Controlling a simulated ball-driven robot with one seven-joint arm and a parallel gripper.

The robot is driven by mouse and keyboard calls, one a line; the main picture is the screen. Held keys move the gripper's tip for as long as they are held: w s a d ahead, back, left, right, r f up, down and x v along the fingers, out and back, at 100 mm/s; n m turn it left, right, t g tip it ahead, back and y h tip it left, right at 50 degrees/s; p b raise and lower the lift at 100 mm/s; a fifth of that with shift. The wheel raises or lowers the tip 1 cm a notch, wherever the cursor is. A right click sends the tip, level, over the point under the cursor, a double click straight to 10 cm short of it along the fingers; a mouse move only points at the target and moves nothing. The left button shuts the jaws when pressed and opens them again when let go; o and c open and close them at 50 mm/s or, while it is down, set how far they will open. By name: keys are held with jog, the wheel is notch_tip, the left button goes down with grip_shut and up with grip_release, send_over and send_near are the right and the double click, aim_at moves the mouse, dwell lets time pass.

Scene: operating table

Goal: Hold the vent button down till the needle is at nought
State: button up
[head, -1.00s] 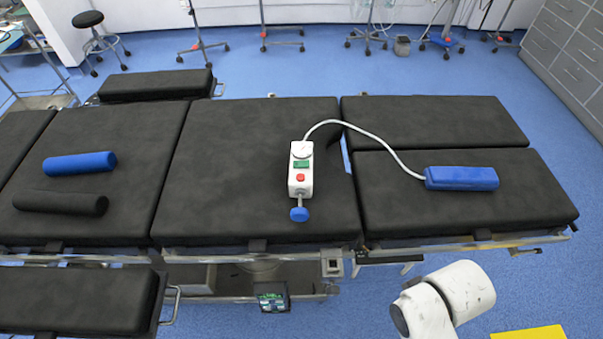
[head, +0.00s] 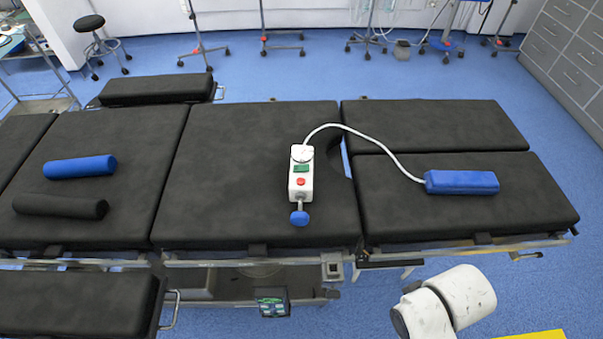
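A white hand unit (head: 301,170) lies on the black middle pad of the operating table. It has a round dial (head: 302,153) at its far end; the needle is too small to read. Below the dial are a green display (head: 301,168) and a red button (head: 300,182). A blue knob (head: 299,218) on a short metal stem sticks out at the near end. A pale hose (head: 375,140) runs from the unit to a blue cuff-like block (head: 461,182) on the right pad. Nothing touches the red button. My gripper is out of view; only a white part of my arm shows at the lower right.
The operating table's black pads (head: 235,210) span the view. A blue roll (head: 80,167) and a black roll (head: 60,206) lie on the left. A black side pad (head: 75,302) juts toward me at the lower left. Blue floor is open at the lower right, beside a yellow patch (head: 535,336).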

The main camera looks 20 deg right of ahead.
grip_shut()
dwell(0.5)
dwell(0.7)
